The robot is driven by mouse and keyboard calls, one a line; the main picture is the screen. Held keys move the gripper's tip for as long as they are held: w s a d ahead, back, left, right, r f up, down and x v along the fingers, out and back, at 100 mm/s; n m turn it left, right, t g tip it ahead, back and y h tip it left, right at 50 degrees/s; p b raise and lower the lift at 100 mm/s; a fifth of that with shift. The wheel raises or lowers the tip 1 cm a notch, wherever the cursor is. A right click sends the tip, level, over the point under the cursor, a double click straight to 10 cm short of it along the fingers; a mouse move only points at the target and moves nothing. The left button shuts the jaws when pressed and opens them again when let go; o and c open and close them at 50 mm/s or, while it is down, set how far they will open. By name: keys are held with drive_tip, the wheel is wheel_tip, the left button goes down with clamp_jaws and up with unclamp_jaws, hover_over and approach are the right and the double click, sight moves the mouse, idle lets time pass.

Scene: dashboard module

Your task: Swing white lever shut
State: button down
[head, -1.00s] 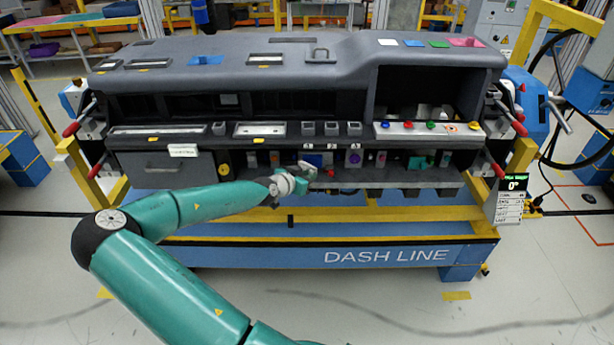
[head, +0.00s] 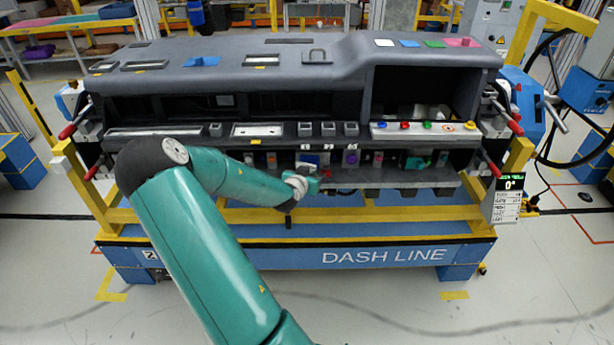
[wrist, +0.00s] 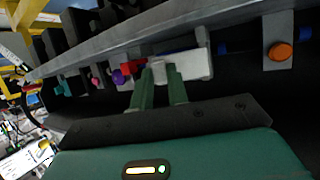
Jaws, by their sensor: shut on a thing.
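The white lever (wrist: 158,72) is between my fingertips in the wrist view, under the lower edge of the dashboard module (head: 270,70). My gripper (wrist: 162,80) is shut on it. A pale block (wrist: 196,66) shows right beside the fingers, and a red part (wrist: 132,67) is just to their left. In the head view my gripper (head: 316,182) is at the middle of the module's lower front. There the gripper and the shadow hide the lever, so its exact angle cannot be told.
An orange round button (wrist: 280,51) is to the right in the wrist view. A purple knob (wrist: 120,76) is to the left. The dashboard's lower ledge (wrist: 120,45) runs close above my fingers. The yellow and blue stand (head: 400,214) lies below my gripper.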

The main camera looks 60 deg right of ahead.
drive_tip(key=shift+s+d+n+t+y, duration=0.2)
drive_tip(key=shift+d+n+t, duration=0.25)
drive_tip(key=shift+n+t, duration=0.35)
drive_tip(key=shift+s+d+n+t+y, duration=0.1)
drive_tip(key=shift+d+n+t+y, duration=0.25)
drive_tip(key=shift+n+t, duration=0.4)
drive_tip(key=shift+s+d+n+t+y, duration=0.15)
drive_tip(key=shift+d+n+t, duration=0.45)
drive_tip(key=shift+t, duration=0.35)
drive_tip(key=c, duration=1.4)
unclamp_jaws()
drive_tip(key=shift+o, duration=0.2)
drive_tip(key=v, duration=1.4)
drive_tip(key=shift+d+r, duration=0.1)
